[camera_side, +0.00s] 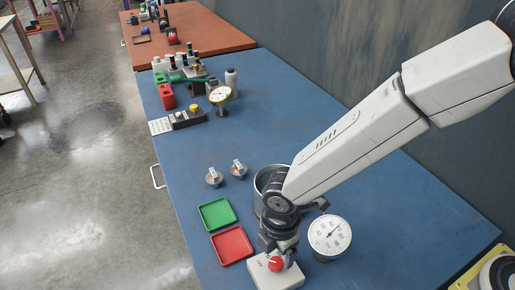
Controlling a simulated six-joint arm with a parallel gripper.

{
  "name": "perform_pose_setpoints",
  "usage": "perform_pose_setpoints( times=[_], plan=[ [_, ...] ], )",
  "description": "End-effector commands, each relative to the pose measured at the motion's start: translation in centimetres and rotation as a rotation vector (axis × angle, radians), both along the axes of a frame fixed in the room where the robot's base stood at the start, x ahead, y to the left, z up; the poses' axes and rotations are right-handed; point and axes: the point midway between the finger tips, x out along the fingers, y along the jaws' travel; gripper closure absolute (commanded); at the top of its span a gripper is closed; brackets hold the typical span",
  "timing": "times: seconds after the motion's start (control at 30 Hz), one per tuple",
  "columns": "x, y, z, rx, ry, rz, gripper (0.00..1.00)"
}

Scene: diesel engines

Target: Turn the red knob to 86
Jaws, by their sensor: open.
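The red knob (275,264) sits on a small pale box (289,280) at the front of the blue table. My gripper (277,252) points down just above and behind the knob, with its jaws apart. Whether the fingers touch the knob is too small to tell. A round white dial (330,236) with a dark needle stands to the right of the box. Its numbers are too small to read surely.
A green tray (217,214) and a red tray (231,246) lie to the left. A metal pot (263,181) stands behind my gripper, partly hidden by my arm. Two small metal items (238,168) stand beyond the trays. The table's middle right is clear.

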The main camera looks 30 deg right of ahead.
Motion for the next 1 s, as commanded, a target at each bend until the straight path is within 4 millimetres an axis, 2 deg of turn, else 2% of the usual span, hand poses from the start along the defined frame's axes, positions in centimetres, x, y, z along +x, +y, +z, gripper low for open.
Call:
perform_pose_setpoints(
  times=[0.4, 0.6, 0.9, 0.97, 1.0],
  plan=[
    [0.0, 0.0, -4.4, -0.001, 0.001, -0.001, 0.16],
    [0.0, 0.0, -5.3, 0.001, -0.001, -0.001, 0.16],
    [0.0, 0.0, -5.4, 0.001, -0.001, -0.001, 0.16],
    [0.0, 0.0, -5.4, 0.001, -0.001, -0.001, 0.35],
    [0.0, 0.0, -5.4, 0.001, -0.001, -0.001, 0.47]
  ],
)
